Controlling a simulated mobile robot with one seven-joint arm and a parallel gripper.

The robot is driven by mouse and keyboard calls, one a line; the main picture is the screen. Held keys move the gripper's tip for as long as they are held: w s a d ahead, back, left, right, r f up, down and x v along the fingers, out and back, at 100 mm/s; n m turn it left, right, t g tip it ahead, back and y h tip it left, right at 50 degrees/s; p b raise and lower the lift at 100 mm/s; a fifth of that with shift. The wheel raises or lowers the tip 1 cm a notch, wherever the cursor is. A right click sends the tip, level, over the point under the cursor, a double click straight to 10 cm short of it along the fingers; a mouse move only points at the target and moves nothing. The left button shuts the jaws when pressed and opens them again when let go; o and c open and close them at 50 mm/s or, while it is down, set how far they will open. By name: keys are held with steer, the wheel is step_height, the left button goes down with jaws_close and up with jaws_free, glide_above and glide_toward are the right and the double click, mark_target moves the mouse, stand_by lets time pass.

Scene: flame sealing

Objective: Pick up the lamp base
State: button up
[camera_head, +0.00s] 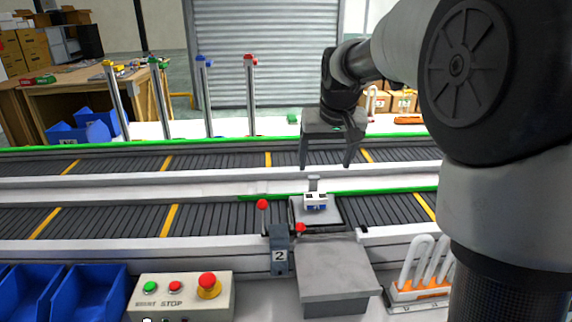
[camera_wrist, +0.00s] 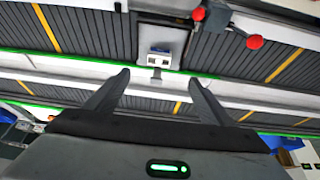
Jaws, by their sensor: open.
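The lamp base, a small white block with blue on its front (camera_head: 316,201), sits on a grey plate (camera_head: 330,214) on the near conveyor. A small grey upright piece shows just behind it. In the wrist view the lamp base (camera_wrist: 160,54) is at the upper middle, with two dark openings on its face, ahead of the fingertips. My gripper (camera_head: 325,165) is open and empty, above and behind the lamp base in the head view. Its two fingers also show in the wrist view (camera_wrist: 158,78), apart and touching nothing.
A post marked 2 (camera_head: 279,255) with red knobs stands close left of the plate. A grey platform (camera_head: 335,268) is in front. A button box (camera_head: 181,296), blue bins (camera_head: 94,290) and a rack of white tubes (camera_head: 419,275) line the near edge. The conveyor on the left is empty.

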steer(key=w+f, duration=0.3)
steer(key=b, duration=0.3)
glide_toward(316, 196)
steer(key=x, duration=0.5)
steer(key=shift+w+f, duration=0.1)
steer(key=shift+w, duration=0.05)
steer(key=b+x, duration=0.1)
steer(key=x, duration=0.4)
steer(key=shift+c, duration=0.4)
steer(key=c, duration=1.1)
